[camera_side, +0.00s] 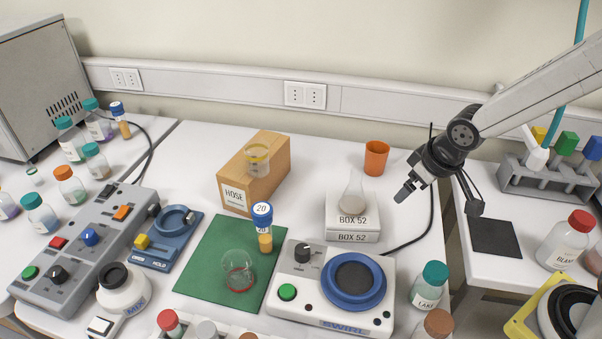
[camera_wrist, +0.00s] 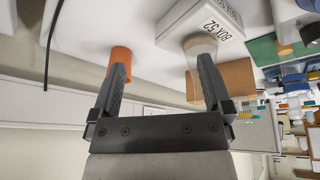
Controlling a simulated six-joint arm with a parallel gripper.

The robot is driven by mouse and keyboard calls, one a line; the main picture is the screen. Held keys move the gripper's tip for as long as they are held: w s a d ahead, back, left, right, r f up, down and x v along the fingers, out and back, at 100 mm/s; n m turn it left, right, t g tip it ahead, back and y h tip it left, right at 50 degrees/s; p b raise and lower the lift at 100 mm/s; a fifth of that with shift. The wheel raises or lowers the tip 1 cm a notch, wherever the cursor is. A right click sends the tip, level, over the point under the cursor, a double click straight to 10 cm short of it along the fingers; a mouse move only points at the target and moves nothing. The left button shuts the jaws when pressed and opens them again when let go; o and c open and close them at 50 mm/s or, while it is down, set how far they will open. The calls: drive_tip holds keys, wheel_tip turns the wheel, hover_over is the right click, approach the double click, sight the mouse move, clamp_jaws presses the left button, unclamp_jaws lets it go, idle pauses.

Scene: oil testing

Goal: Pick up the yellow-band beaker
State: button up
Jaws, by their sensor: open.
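The yellow-band beaker (camera_side: 257,160) is clear glass with a yellowish band and stands upright on the brown HOSE box (camera_side: 236,192), left of centre in the side view. My gripper (camera_side: 438,200) is open and empty, raised at the right, well away from the beaker. In the wrist view the two fingers of my gripper (camera_wrist: 161,60) stand wide apart with nothing between them. That view shows part of the brown box (camera_wrist: 238,78) beyond the right finger. I cannot make out the beaker there.
An orange cup (camera_side: 376,158) stands behind. A red-band beaker (camera_side: 238,272) and a tube (camera_side: 263,228) stand on the green mat (camera_side: 205,270). The swirl device (camera_side: 330,312) is in front.

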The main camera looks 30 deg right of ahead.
drive_tip(key=w+a+r+n+t, duration=0.2)
drive_tip(key=w+a+r, duration=0.1)
drive_tip(key=w+a, duration=0.3)
wheel_tip(320, 180, up, 5)
drive_tip(key=n+t+y, duration=0.4)
drive_tip(key=n+y, duration=0.1)
drive_tip(key=y, duration=0.6)
hover_over(267, 151)
drive_tip(key=s+d, duration=0.2)
drive_tip(key=shift+w+a+r, duration=0.1)
drive_tip(key=shift+w+a, duration=0.05)
drive_tip(key=shift+w, duration=0.1)
drive_tip(key=shift+f, duration=2.95)
